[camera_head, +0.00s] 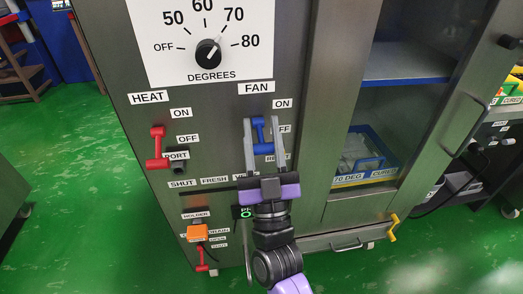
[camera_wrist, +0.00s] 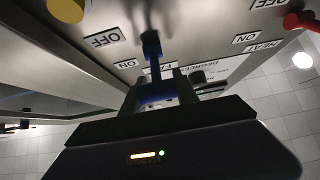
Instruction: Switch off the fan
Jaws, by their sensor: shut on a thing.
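The fan switch is a blue lever (camera_head: 260,133) on the grey cabinet front, below the FAN label (camera_head: 256,88). The ON label (camera_head: 282,104) and the partly covered OFF label (camera_head: 284,129) are just right of it. My gripper (camera_head: 262,126) reaches up from below, with one finger on each side of the lever, and is shut on it. In the wrist view the blue lever (camera_wrist: 155,72) runs from its dark pivot to a wide handle between the fingers. The fingers hide part of the lever, so its exact setting is hard to tell.
A red HEAT lever (camera_head: 157,148) is on the left, and a dial (camera_head: 208,53) is above. An orange block (camera_head: 197,232) sits low on the panel. A glass-fronted cabinet section (camera_head: 385,120) with a blue bin is on the right. Green floor is open to the left.

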